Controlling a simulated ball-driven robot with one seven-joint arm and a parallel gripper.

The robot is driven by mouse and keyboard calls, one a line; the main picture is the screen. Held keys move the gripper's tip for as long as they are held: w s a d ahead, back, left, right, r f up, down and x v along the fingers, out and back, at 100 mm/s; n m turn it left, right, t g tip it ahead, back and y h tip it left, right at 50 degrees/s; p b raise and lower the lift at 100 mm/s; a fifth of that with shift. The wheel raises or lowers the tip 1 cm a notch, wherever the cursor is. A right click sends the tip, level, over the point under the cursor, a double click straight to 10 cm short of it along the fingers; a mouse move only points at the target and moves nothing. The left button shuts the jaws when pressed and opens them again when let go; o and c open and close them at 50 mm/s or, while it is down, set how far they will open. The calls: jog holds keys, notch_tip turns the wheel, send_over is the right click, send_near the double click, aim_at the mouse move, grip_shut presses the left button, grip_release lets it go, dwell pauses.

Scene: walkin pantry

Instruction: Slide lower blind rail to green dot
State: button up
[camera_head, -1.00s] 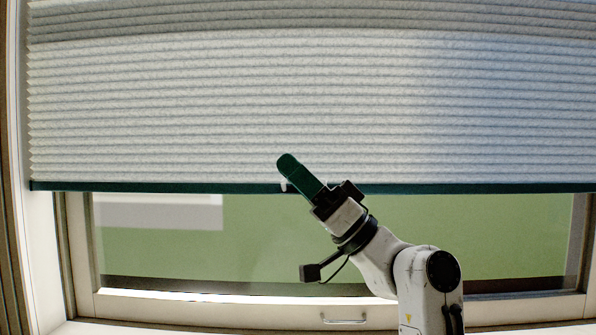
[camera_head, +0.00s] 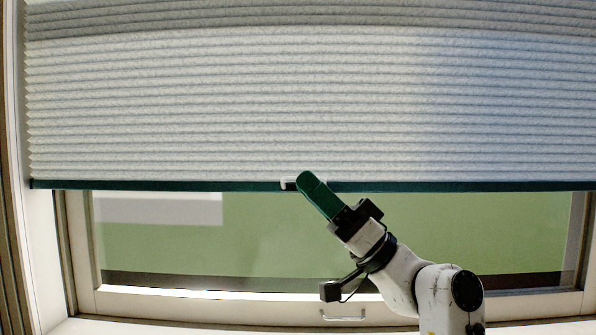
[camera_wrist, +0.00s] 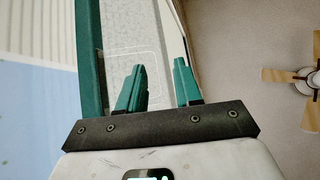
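The lower blind rail (camera_head: 440,187) is a long dark green bar along the bottom edge of the white pleated blind (camera_head: 300,100). My gripper (camera_head: 306,178) has dark green fingers that overlap the rail just right of the handle. In the wrist view, the two fingers of my gripper (camera_wrist: 160,66) stand apart with nothing between them. A green bar (camera_wrist: 90,60), likely the rail, runs upright left of both fingers there. I see no green dot in either view.
The window pane (camera_head: 400,235) below the blind shows green. A lower window frame (camera_head: 240,305) has a small metal handle (camera_head: 343,316). A white side frame (camera_head: 45,250) bounds the left. A ceiling fan (camera_wrist: 300,75) shows in the wrist view.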

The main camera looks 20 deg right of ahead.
jog(key=v, duration=0.7)
jog(key=shift+p, duration=0.4)
jog(key=shift+a+f, duration=0.1)
